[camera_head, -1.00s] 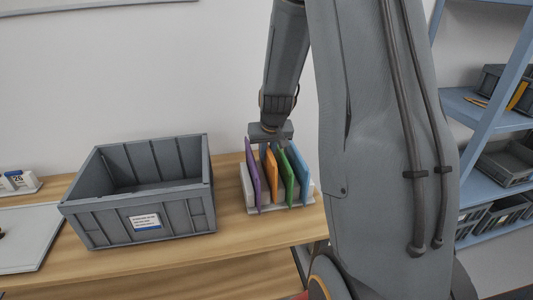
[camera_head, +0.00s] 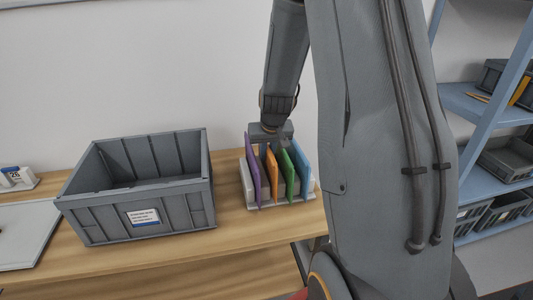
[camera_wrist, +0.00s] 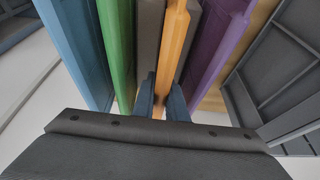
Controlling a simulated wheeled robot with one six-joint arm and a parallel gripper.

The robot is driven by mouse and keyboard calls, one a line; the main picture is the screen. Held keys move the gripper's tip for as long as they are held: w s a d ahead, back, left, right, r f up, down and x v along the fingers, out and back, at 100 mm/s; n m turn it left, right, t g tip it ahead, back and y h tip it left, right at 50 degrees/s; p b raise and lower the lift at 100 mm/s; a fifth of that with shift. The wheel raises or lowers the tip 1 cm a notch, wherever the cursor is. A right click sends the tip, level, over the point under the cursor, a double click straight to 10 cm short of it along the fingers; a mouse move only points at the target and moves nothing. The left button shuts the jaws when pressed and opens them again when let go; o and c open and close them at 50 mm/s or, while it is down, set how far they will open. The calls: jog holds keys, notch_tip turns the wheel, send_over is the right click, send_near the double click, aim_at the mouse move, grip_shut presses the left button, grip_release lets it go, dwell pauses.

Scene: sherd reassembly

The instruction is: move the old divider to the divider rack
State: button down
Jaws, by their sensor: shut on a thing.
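The divider rack (camera_head: 247,188) is a light grey slotted stand on the wooden table. It has a purple divider (camera_head: 252,172), an orange divider (camera_head: 271,177), a green divider (camera_head: 289,175) and a blue divider (camera_head: 303,166) standing in it, roughly upright. My gripper (camera_wrist: 161,104) is shut on the orange divider, which runs between the two dark fingers in the wrist view (camera_wrist: 173,45). In the head view my gripper (camera_head: 271,143) is right over the rack, at the orange divider's top. The fingertips are mostly hidden there. No marking tells which divider is the old one.
A large grey bin (camera_head: 110,218) with a white label stands left of the rack, a small gap between them. A pale tray (camera_head: 28,235) lies at the far left of the table (camera_head: 225,235). A blue shelf (camera_head: 478,190) with grey bins is at right.

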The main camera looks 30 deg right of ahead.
aim_at(268, 147)
jog(key=shift+f+b, duration=0.5)
jog(key=shift+f, duration=0.2)
jog(key=c, duration=1.7)
grip_release()
jog(key=shift+b+v, duration=0.3)
jog(key=shift+v, duration=3.6)
